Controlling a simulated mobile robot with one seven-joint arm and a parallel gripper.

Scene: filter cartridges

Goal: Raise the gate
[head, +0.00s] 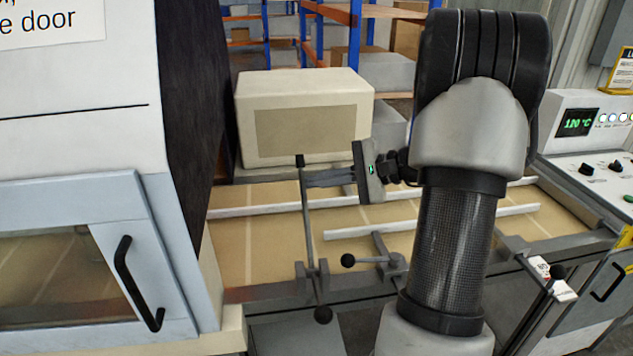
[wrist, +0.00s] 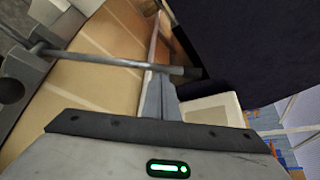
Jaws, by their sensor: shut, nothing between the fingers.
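No part in view is clearly the gate. An upright grey lever (head: 306,215) with a black tip stands at the near rail of the conveyor bed. In the wrist view the lever (wrist: 110,59) crosses in front of my fingers, its black end towards the dark panel. My gripper (head: 308,180) points left, with its fingers shut and empty, at the lever's upper part. It also shows in the wrist view (wrist: 158,75). The fingertips are at or very near the rod; I cannot tell if they touch. A second lever (head: 368,260) with a black ball lies sideways below.
A cream box (head: 305,115) sits behind the lever on the bed (head: 272,245). A white machine (head: 70,130) with a windowed door and a dark side (head: 192,85) stands close on the left. A control panel (head: 590,125) reading 120 °C is at the right.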

